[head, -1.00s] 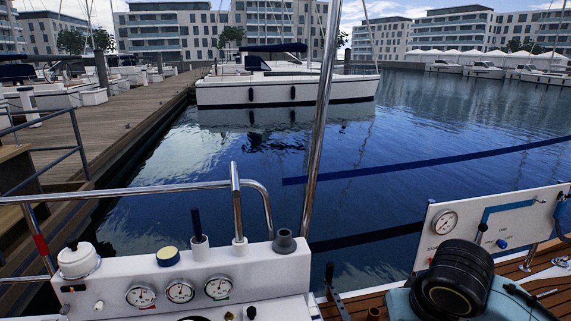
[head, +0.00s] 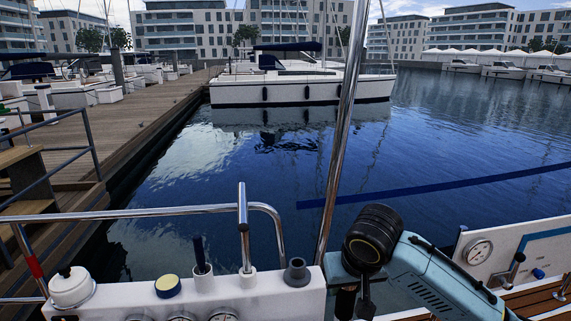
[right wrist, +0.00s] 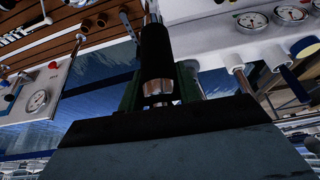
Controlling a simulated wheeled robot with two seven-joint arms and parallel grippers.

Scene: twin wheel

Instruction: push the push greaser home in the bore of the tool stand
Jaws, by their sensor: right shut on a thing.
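My right gripper (right wrist: 158,88) is shut on a black cylinder with a bright metal collar, which I take to be the push greaser (right wrist: 155,52). In the right wrist view its dark green fingers lie on both sides of the cylinder. In the head view the gripper is at the bottom, beneath my blue arm and mostly hidden by it, just right of the white console. A grey flared socket (head: 297,272) stands on the console's right end and may be the tool stand; its bore cannot be made out. The gripper is apart from it. My left gripper is not in view.
The white console (head: 260,305) carries a white pot (head: 71,287), a yellow-topped blue cap (head: 168,286) and a blue rod (head: 200,255) in a white holder. A steel rail (head: 243,225) and a slanting steel pole (head: 340,150) rise close by. A gauge panel (head: 500,255) stands at right.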

